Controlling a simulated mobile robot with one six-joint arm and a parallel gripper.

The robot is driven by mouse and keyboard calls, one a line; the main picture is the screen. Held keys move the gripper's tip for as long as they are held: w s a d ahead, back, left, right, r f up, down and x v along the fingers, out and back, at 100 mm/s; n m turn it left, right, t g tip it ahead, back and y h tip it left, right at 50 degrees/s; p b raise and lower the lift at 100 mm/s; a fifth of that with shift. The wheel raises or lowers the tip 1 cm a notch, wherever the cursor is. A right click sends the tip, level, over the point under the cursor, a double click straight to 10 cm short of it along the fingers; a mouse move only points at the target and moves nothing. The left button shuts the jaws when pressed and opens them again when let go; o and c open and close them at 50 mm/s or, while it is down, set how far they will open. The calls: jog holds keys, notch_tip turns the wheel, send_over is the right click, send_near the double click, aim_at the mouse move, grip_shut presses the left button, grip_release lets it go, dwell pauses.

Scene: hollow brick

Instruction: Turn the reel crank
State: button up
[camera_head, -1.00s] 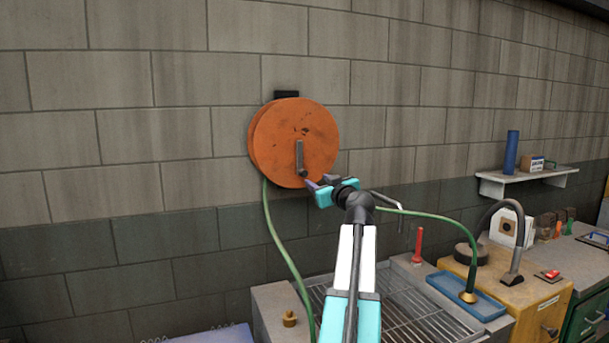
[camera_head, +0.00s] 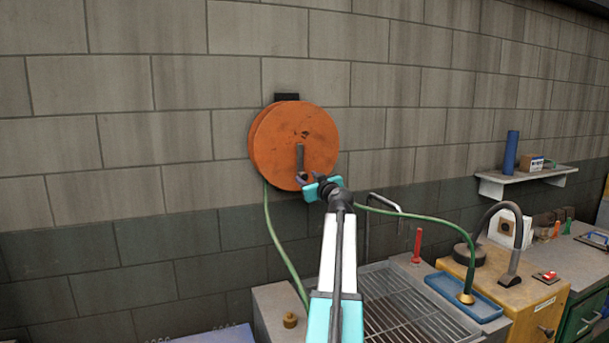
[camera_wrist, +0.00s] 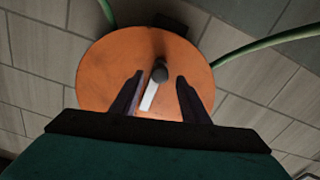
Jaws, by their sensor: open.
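The orange reel (camera_head: 290,130) hangs on the brick wall, and its face fills the middle of the wrist view (camera_wrist: 105,80). Its grey crank (camera_head: 300,157) points down from the reel's centre. In the wrist view the crank's dark knob (camera_wrist: 159,72) lies just beyond and between the open fingertips, with a pale crank arm (camera_wrist: 149,96) behind it. My gripper (camera_head: 311,182) is open at the lower edge of the reel, close to the crank's lower end; it also shows in the wrist view (camera_wrist: 158,78). I cannot tell whether the fingers touch the knob.
A green hose (camera_head: 279,240) hangs from the reel, and another length runs right to a blue tray (camera_head: 482,311). A sink with a metal grate (camera_head: 405,310) stands below. A red-handled tool (camera_head: 418,245) and a wall shelf (camera_head: 527,175) are to the right.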

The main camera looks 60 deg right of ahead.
aim_at(304, 177)
jog(key=shift+p+x, duration=0.55)
jog(key=shift+x, duration=1.3)
grip_shut()
jog(key=shift+a+f, duration=0.1)
jog(key=shift+a, duration=0.1)
jog(key=shift+d, duration=0.2)
jog(key=shift+w, duration=0.1)
